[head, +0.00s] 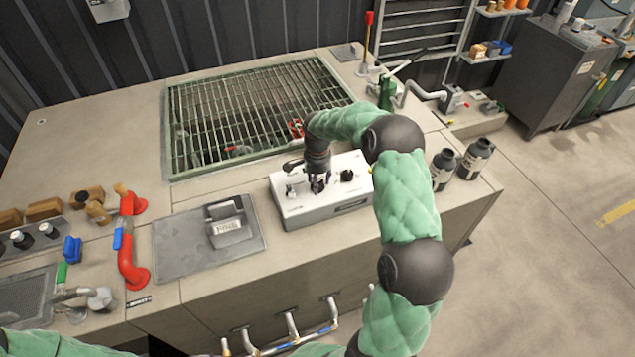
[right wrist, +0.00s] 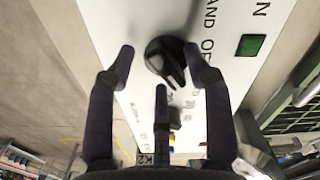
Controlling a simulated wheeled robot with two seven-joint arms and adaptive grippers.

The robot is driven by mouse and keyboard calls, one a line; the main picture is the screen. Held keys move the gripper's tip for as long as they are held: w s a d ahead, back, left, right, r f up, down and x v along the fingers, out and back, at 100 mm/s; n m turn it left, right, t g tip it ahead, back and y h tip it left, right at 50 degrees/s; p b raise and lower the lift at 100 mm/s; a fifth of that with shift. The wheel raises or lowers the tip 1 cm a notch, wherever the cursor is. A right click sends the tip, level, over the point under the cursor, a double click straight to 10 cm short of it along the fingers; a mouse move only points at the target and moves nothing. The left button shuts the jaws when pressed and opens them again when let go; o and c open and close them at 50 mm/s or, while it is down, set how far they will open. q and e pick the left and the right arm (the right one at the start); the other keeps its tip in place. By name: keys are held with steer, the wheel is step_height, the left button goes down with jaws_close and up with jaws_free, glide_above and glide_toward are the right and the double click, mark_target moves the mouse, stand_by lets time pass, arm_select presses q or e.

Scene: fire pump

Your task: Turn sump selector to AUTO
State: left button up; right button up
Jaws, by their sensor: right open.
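The white control box (head: 300,210) stands on the bench top in the head view. In the right wrist view, its white face (right wrist: 110,15) carries a black selector knob (right wrist: 167,58), with the partly visible lettering "AND OF" beside it. My right gripper (head: 317,184) is over the middle of the box. Its fingers are open on either side of the knob, with a third finger below it; I cannot tell whether any finger touches it. Another black knob (head: 347,175) is to the right of the gripper. The AUTO marking is not readable. My left gripper is out of view.
A green grating (head: 240,105) covers an opening behind the box. A grey hatch plate (head: 180,240) and red pipe (head: 130,265) are to the left. Two dark bottles (head: 477,158) stand at the right bench edge. A green square (right wrist: 250,45) is on the box face.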

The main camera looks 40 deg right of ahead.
step_height(320, 180, up, 12)
steer(key=shift+f, duration=0.25)
stand_by(0.6)
